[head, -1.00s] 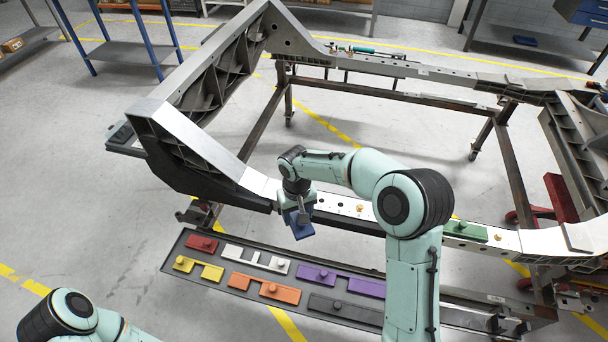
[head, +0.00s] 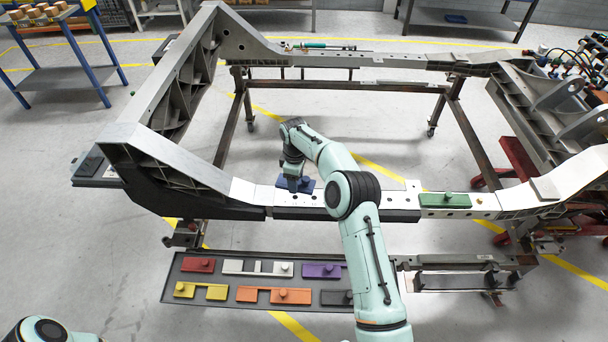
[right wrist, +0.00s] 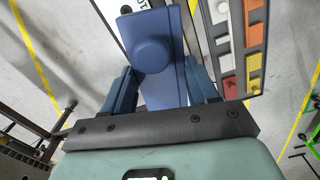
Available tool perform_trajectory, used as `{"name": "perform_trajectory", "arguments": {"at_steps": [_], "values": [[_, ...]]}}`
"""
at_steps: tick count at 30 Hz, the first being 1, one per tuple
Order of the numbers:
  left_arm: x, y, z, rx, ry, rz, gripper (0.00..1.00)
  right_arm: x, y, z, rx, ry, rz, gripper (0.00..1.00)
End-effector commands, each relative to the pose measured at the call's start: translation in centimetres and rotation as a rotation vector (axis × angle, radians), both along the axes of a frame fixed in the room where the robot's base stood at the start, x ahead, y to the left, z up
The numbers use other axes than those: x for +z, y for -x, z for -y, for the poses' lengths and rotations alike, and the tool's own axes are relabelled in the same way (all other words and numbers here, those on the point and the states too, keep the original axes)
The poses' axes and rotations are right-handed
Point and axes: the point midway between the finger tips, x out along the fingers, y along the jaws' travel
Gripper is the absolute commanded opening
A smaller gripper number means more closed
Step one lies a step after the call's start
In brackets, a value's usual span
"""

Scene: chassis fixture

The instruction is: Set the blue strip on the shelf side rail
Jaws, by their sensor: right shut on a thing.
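My right gripper (head: 293,186) is over the near rail (head: 390,201) of the chassis frame. It is shut on the blue strip (head: 307,184), which has a round knob. In the right wrist view the strip (right wrist: 164,85) lies between the two blue fingers of the right gripper (right wrist: 160,88), with pale rail surface under it. I cannot tell whether the strip touches the rail. My left gripper is out of view; only part of my left arm shows at the bottom left.
A green strip (head: 445,200) lies on the near rail to the right. A grey tray (head: 215,303) in front of the rail holds red, white, yellow, orange, purple and dark grey strips. The far rail (head: 400,62) runs along the back.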

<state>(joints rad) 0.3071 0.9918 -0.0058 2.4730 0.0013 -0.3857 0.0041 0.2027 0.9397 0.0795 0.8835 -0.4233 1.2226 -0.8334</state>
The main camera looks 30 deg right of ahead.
Motion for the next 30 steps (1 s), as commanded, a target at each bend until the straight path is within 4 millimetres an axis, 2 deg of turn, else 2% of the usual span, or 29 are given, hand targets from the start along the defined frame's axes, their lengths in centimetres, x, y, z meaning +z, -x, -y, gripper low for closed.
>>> {"name": "perform_trajectory", "arguments": {"at_steps": [3,8,14,30], "values": [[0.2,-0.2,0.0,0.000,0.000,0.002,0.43,-0.9,-0.8,2.4,0.122,0.001,0.003,0.10],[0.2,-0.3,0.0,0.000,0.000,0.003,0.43,-1.4,-1.1,3.8,0.215,0.000,0.004,0.10],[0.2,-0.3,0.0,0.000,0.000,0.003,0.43,-2.2,-1.1,4.0,0.234,0.000,0.003,0.10],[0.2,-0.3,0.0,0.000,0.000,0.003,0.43,-6.9,-1.1,4.0,0.232,0.000,0.003,0.10]]}}
